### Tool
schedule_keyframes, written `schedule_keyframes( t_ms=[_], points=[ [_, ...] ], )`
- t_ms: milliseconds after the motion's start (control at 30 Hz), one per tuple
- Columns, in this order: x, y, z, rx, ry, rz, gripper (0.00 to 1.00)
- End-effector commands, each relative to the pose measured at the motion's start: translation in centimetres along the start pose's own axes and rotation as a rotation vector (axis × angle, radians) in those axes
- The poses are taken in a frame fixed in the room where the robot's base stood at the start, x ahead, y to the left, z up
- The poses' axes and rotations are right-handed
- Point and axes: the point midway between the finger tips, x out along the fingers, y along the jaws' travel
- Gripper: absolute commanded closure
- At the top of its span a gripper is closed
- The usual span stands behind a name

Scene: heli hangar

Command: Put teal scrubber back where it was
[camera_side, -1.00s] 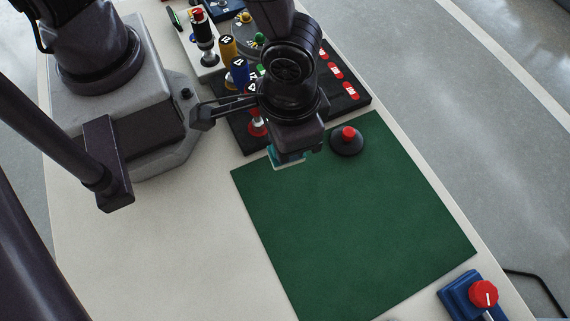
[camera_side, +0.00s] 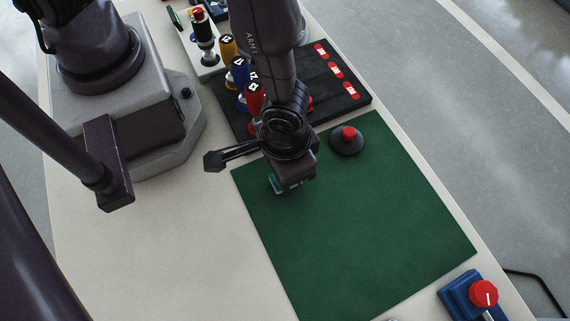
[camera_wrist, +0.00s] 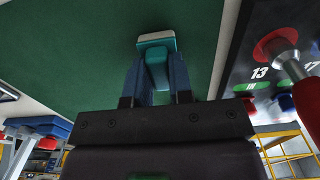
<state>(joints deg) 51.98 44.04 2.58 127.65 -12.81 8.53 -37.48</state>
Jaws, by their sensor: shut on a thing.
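The teal scrubber (camera_wrist: 157,52) is held between the two fingers of my gripper (camera_wrist: 157,75) in the wrist view. Its pale pad end (camera_wrist: 156,38) points away from the gripper, toward the green mat (camera_wrist: 90,50). In the side view my gripper (camera_side: 283,186) is over the upper left corner of the green mat (camera_side: 360,225), and only a small teal edge of the scrubber (camera_side: 275,184) shows under it. My wrist hides the rest. I cannot tell whether the scrubber touches the mat.
A black button base with a red top (camera_side: 347,140) stands close right of my gripper. A black tray with red labels (camera_side: 345,90) and several coloured handles (camera_side: 239,72) lie behind. A blue block with a red knob (camera_side: 474,296) is front right. The mat's middle is clear.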

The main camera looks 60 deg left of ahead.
Motion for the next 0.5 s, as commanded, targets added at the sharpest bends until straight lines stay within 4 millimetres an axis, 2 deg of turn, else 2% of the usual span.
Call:
schedule_keyframes(
  t_ms=[200, 233, 300, 333, 500],
  points=[
    [0.33, -0.04, 0.02, 0.0, -0.001, -0.002, 1.0],
    [0.28, -0.03, 0.01, 0.0, -0.001, -0.001, 0.73],
    [0.26, -0.03, 0.01, 0.0, -0.001, -0.001, 0.57],
    [0.26, -0.03, 0.01, 0.0, -0.001, -0.001, 0.54],
    [0.25, -0.02, 0.0, 0.0, -0.001, -0.001, 0.54]
  ],
)
